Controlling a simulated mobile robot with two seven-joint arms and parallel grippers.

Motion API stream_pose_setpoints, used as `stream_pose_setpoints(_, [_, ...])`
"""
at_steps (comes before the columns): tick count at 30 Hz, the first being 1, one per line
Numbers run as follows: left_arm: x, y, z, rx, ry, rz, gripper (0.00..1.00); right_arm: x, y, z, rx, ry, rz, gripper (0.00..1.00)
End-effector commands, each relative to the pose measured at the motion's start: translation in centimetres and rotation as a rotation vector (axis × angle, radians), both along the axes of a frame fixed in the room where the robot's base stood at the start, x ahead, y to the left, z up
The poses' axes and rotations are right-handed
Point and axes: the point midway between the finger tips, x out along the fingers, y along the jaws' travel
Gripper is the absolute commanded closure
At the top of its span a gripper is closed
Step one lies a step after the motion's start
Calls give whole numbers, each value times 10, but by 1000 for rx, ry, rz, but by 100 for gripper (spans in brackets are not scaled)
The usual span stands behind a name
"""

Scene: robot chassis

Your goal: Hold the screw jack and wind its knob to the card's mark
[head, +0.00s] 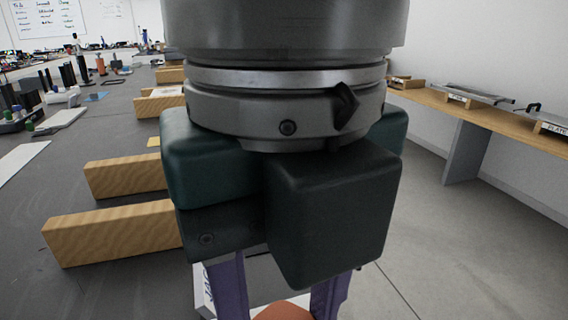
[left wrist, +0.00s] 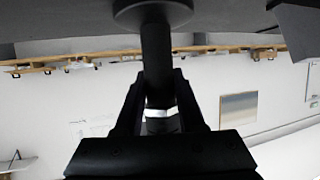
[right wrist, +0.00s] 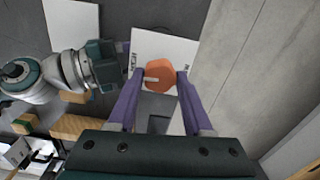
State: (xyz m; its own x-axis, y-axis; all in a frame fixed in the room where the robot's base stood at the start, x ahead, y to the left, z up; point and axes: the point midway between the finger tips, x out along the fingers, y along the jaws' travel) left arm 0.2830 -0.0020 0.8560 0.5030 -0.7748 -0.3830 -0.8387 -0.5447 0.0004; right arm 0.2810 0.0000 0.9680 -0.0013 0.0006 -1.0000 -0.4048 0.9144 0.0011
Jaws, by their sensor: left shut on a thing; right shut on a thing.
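The orange knob (right wrist: 161,76) of the screw jack lies between the purple fingers of my right gripper (right wrist: 157,74), shut on it. A pale pointer line on the knob points left in the right wrist view. A white card (right wrist: 150,45) with small dark lettering at its sides lies beneath the knob. In the head view my right gripper (head: 280,290) fills the middle, with only the knob's top (head: 283,312) showing. My left gripper (left wrist: 158,90) is shut on the jack's dark post (left wrist: 156,60), which has a white band and a round disc at one end. The head view hides the left gripper.
Wooden blocks (head: 110,232) lie on the dark table (head: 75,165), left of my right gripper in the head view. Black posts and small tools crowd the far left. A wooden shelf (head: 480,115) runs along the right wall, with open floor before it.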

Motion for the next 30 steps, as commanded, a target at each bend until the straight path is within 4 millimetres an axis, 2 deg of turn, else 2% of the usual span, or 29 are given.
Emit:
stream_pose_setpoints(9, [-1, 0, 0, 0, 1, -2, 100, 1, -1, 0, -3, -2, -97, 100])
stream_pose_setpoints(23, [-1, 0, 0, 0, 1, -2, 100, 1, -1, 0, -4, -3, -107, 100])
stream_pose_setpoints(24, [-1, 0, 0, 0, 1, -2, 100, 1, -1, 0, -4, -3, -107, 46])
stream_pose_setpoints(30, [-1, 0, 0, -1, 1, -1, 100, 1, -1, 0, -2, -2, -106, 24])
